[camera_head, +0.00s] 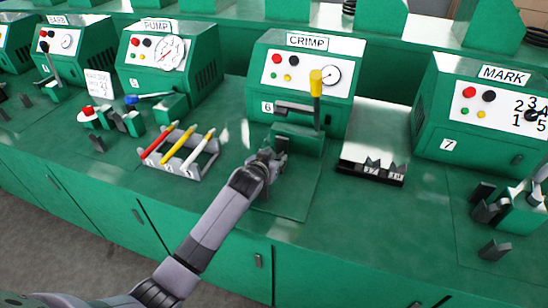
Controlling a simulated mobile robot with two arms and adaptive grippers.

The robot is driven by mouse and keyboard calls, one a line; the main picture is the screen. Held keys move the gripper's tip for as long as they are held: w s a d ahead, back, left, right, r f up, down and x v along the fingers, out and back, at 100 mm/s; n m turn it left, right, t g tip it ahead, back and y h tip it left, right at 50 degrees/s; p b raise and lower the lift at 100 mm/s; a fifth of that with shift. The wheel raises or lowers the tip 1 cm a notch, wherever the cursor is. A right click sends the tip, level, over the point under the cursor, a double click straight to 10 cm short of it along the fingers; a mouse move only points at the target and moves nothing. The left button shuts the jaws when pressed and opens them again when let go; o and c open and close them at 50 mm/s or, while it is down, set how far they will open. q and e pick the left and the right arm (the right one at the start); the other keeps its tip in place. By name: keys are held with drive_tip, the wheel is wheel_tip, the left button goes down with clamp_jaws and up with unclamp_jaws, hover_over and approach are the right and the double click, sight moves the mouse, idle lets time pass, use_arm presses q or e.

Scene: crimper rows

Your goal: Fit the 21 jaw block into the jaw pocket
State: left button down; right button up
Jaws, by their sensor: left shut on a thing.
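My left gripper (270,158) reaches in from the lower left to the front of the CRIMP machine (303,72). It is shut on a small dark jaw block, mostly hidden by the fingers; I cannot read a number on it. The block is close to the green crimp base (298,141) under the yellow-handled lever (316,84). The jaw pocket is hidden or too small to make out, so I cannot tell whether the block touches it. A dark holder (360,172) to the right bears other pale-labelled jaw blocks (373,166). My right gripper is out of view.
A grey rack (205,160) with red, yellow and white handled tools stands left of my gripper. The PUMP machine (165,60) is behind it and the MARK machine (480,110) is at the right. The green bench front (400,240) is clear.

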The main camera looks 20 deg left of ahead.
use_arm(q)
drive_tip(key=c, duration=1.5)
unclamp_jaws()
drive_tip(key=shift+f, duration=0.1)
drive_tip(key=o, duration=0.4)
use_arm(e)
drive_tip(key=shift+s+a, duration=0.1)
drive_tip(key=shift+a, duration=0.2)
use_arm(q)
drive_tip(key=shift+o, duration=0.2)
drive_tip(key=v, duration=1.2)
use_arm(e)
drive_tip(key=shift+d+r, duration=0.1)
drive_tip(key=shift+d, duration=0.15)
use_arm(q)
drive_tip(key=shift+s, duration=0.1)
